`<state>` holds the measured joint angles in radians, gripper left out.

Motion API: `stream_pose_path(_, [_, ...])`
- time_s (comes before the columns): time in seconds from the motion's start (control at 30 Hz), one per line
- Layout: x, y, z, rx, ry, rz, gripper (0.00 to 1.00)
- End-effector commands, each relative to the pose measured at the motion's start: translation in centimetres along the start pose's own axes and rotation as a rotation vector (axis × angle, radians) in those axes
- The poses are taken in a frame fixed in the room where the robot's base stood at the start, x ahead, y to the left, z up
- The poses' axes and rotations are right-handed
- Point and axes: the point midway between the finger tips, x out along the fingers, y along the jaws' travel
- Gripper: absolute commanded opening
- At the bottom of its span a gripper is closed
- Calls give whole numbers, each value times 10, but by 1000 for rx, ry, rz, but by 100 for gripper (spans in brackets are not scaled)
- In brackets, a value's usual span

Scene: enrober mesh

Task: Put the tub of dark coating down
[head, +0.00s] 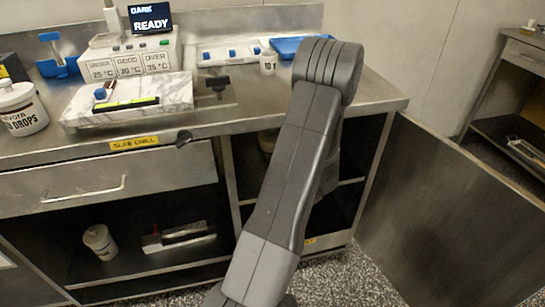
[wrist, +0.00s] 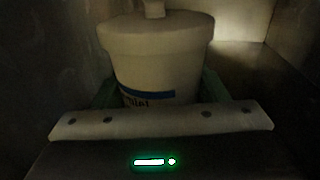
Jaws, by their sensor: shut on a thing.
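A pale lidded tub (wrist: 150,62) with a knob on top and a blue band on its label stands upright in the wrist view. Only a few letters of the label show, so I cannot read its contents. My gripper (wrist: 158,92) is shut on the tub, with a greenish finger at each side. The tub's base is hidden behind the gripper body, so I cannot tell whether it touches a surface. In the head view my arm reaches into the dark right compartment under the bench and hides the gripper. A pale rounded shape shows there beside my arm.
The compartment has dark walls and a shelf; an open metal door (head: 455,215) stands at right. On the bench (head: 235,118) are a marble slab (head: 165,112), a display reading DARK READY (head: 150,18) and a DROPS tub (head: 22,110). Another white tub (head: 99,242) is on the lower left shelf.

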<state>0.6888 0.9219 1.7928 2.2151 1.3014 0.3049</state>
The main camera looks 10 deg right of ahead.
Motion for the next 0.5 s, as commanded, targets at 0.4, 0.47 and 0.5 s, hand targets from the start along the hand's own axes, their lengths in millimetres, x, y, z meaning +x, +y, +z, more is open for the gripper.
stream_pose_path(0.4, [0, 0, -20, -1, -2, 0, 26])
stream_pose_path(0.47, [0, 0, -23, -1, -2, 0, 26])
stream_pose_path(0.5, [0, 0, -24, -1, -2, 0, 26])
